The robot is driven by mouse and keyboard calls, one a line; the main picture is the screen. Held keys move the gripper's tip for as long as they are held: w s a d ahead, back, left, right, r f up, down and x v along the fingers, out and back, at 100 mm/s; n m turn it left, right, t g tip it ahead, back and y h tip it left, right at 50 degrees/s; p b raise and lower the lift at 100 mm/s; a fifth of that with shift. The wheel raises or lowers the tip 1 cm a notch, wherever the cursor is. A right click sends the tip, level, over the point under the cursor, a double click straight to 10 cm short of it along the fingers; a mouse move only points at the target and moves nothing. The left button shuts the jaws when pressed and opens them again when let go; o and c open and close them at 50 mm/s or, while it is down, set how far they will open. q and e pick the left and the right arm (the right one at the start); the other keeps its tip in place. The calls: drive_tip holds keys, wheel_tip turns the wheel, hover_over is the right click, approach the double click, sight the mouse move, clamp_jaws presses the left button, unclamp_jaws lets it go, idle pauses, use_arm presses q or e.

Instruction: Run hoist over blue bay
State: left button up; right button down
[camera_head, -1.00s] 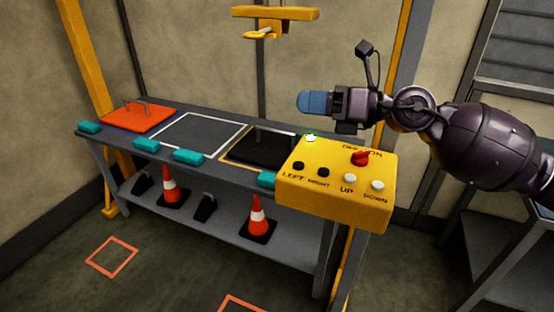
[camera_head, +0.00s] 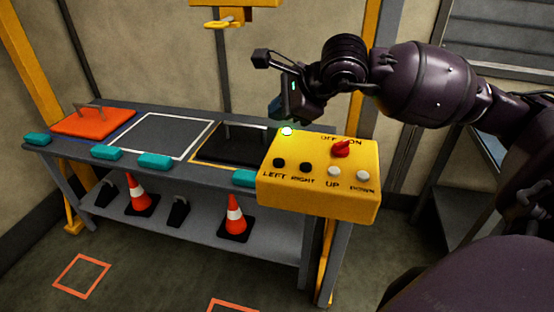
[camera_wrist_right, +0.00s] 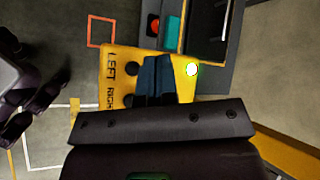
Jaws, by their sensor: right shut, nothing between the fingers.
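The yellow control box (camera_head: 318,188) has black LEFT (camera_head: 278,163) and RIGHT (camera_head: 306,168) buttons, white UP (camera_head: 334,172) and DOWN (camera_head: 362,176) buttons, a red OFF/ON knob (camera_head: 341,149) and a lit green lamp (camera_head: 287,131). The hoist (camera_head: 232,22) hangs at the top, its hook empty, in picture above the black plate (camera_head: 230,148). The blue-outlined bay (camera_head: 118,134) at the left holds an orange plate (camera_head: 92,124). My right gripper (camera_head: 277,108) is shut and empty behind the box's lamp edge. In the wrist view its blue fingers (camera_wrist_right: 155,78) show over the box, between buttons and lamp. My left gripper is out of view.
The bench's middle bay (camera_head: 160,137), outlined white, is empty. Teal blocks (camera_head: 155,161) line the front edge. Orange cones (camera_head: 138,195) and dark wedge-shaped things (camera_head: 178,212) stand on the lower shelf. The floor in front is clear, with orange square markings (camera_head: 82,277).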

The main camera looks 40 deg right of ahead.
sight(278, 162)
drive_tip(key=shift+f, duration=0.15)
wheel_tip(278, 162, down, 8)
drive_tip(key=b, duration=0.3)
drive_tip(key=shift+w+f, duration=0.1)
drive_tip(key=shift+f, duration=0.2)
idle(0.7)
drive_tip(key=shift+f+b, duration=0.1)
drive_tip(key=shift+b, duration=0.25)
idle(1.2)
drive_tip(key=shift+f, duration=0.3)
drive_tip(key=shift+f+b, duration=0.4)
drive_tip(key=shift+f, duration=0.05)
idle(3.9)
